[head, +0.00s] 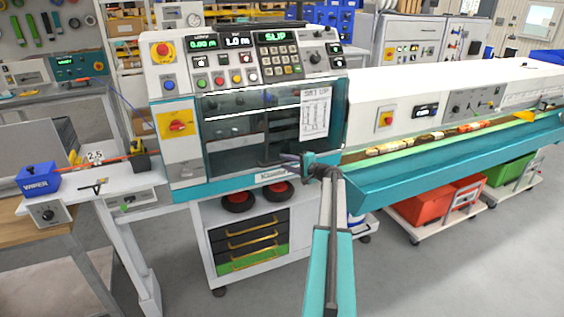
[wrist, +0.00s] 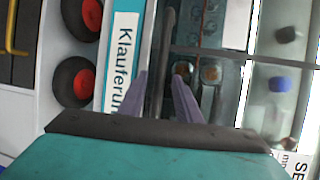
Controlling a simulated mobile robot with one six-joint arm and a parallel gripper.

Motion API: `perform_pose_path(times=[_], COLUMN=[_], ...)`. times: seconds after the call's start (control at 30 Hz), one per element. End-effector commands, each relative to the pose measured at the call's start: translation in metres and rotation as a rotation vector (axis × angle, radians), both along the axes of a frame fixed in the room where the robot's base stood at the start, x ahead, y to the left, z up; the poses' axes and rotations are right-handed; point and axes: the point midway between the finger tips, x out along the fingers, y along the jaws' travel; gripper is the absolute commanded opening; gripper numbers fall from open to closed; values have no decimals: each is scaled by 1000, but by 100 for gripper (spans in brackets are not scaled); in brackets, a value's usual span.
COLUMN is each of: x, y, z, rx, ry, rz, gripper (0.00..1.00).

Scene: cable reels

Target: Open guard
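The guard (head: 235,130) is a clear, dark-tinted panel on the front of the white and teal machine, and it looks closed. A dark handle bar (wrist: 168,40) runs along the guard's lower edge in the wrist view. My gripper (head: 296,160) is at the guard's lower right, just above the name strip. In the wrist view its two purple-grey fingers (wrist: 160,75) are apart, with the bar showing in the gap between them. I cannot tell whether either finger touches the bar. In the head view my gripper partly hides the bar.
A control panel (head: 270,72) with a "SLIP" display sits above the guard. A printed sheet (head: 315,115) is on its right side. A long teal trough (head: 450,160) extends right. A drawer cart (head: 250,240) stands below. Grey floor is open in front.

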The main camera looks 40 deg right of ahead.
Motion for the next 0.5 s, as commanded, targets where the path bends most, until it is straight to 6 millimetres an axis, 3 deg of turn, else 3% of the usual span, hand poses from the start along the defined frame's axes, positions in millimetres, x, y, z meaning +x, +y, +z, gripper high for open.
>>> perform_pose_path(times=[0.2,0.5], x=[16,19], y=[0,1], z=[-3,-4], rx=[-1,-1], ry=[1,1], rz=[0,0], gripper=[31,31])
